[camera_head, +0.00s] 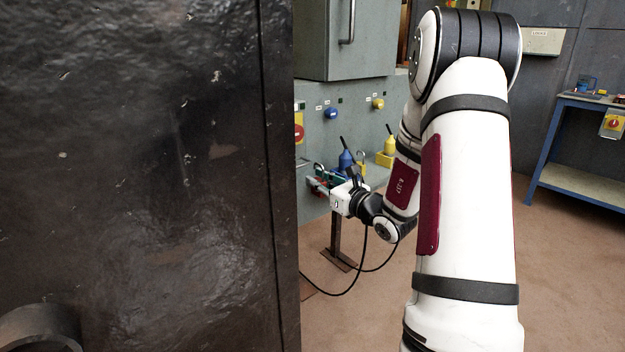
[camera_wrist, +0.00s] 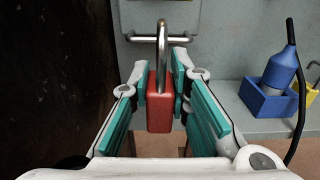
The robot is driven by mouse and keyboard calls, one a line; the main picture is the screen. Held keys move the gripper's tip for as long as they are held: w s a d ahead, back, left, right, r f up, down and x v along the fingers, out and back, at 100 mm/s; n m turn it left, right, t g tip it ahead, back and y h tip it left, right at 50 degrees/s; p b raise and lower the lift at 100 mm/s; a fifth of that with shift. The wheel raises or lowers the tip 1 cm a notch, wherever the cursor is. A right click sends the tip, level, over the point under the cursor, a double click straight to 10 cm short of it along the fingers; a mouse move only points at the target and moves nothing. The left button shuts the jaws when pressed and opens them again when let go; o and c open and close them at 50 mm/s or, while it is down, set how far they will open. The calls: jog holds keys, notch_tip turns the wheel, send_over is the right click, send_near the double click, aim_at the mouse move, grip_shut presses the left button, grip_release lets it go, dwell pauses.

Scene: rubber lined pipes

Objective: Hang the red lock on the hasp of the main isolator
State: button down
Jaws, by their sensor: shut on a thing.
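The red lock (camera_wrist: 159,108) is clamped between the teal pads of my gripper (camera_wrist: 163,88) in the wrist view, body down and steel shackle up. Behind the shackle, a bent metal bar (camera_wrist: 192,22) is fixed to a grey plate; I cannot tell whether it is the hasp or whether the shackle touches it. In the head view my gripper (camera_head: 320,183) is at the grey panel, with a small red patch of the lock (camera_head: 314,184) showing. A red and yellow rotary switch (camera_head: 299,133) on the panel is partly hidden by the dark wall.
A dark metal wall (camera_head: 140,150) fills the head view's left, close beside my gripper. A blue plug (camera_wrist: 280,68) stands in a blue holder (camera_wrist: 266,101) to the gripper's right. A yellow plug (camera_head: 390,146) is farther right. A blue-legged bench (camera_head: 575,182) stands far right.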

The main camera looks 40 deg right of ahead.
jog(key=w+f+b, duration=0.1)
jog(key=w, duration=0.7)
jog(key=shift+a+f, duration=0.35)
jog(key=shift+f, duration=0.05)
dwell(0.5)
jog(key=shift+d, duration=0.1)
jog(key=c, duration=1.1)
grip_release()
jog(key=shift+s, duration=0.1)
